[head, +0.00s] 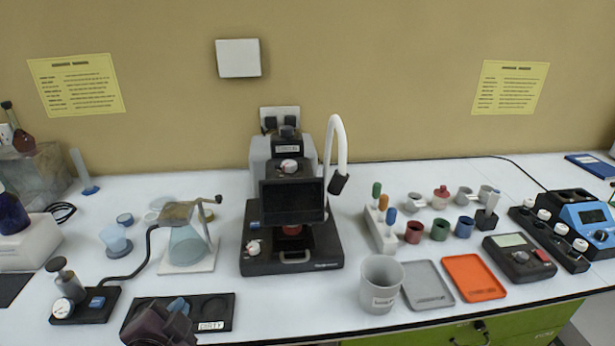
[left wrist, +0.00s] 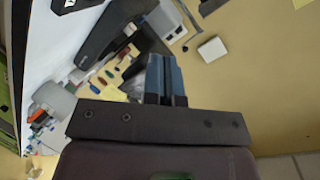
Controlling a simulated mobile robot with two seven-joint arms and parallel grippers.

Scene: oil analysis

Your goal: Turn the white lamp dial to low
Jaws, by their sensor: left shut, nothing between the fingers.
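A black instrument (head: 290,240) stands in the middle of the bench in the head view, with a white gooseneck lamp (head: 337,130) arching over its right side. A white dial (head: 254,248) sits at the instrument's lower front left, and another white dial (head: 289,166) is higher up. I cannot tell from labels which one belongs to the lamp or where each is set. My left gripper (head: 178,306) is at the bench's front, left of and apart from the instrument. Its blue fingers (left wrist: 166,80) are shut and empty in the left wrist view. My right gripper is not in view.
A black tray (head: 215,312) labelled dirty lies by my left gripper. A glass flask (head: 187,246) on a stand is behind it. A grey cup (head: 381,284), a grey tray (head: 427,285) and an orange tray (head: 473,278) are on the right. Bare bench lies before the instrument.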

